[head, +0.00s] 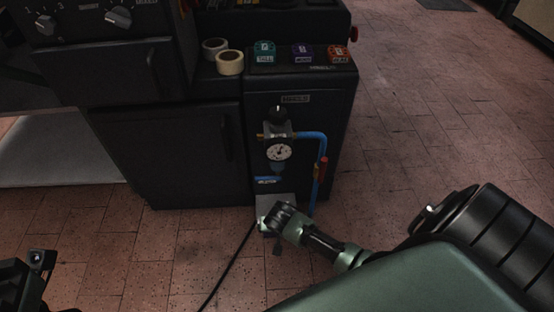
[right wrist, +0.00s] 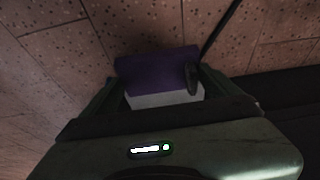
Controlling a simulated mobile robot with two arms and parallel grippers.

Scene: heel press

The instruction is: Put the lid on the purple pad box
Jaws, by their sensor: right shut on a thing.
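The purple pad box (head: 302,52) stands on top of the dark machine, between a teal box and a red box. Whether a lid is on it is too small to tell. My right gripper (head: 268,221) is low in front of the machine, far below the boxes. In the right wrist view a purple piece (right wrist: 150,72) with a pale grey face is at the jaws, which are shut on it. I cannot tell whether this piece is the lid. My left gripper (head: 32,278) shows only partly at the lower left edge, its jaws unclear.
The teal box (head: 264,50) and red box (head: 338,54) flank the purple one. Two tape rolls (head: 228,62) lie to their left. A gauge (head: 279,152) and blue hose (head: 325,150) stick out from the machine's front. A black cable (head: 228,265) crosses the open tiled floor.

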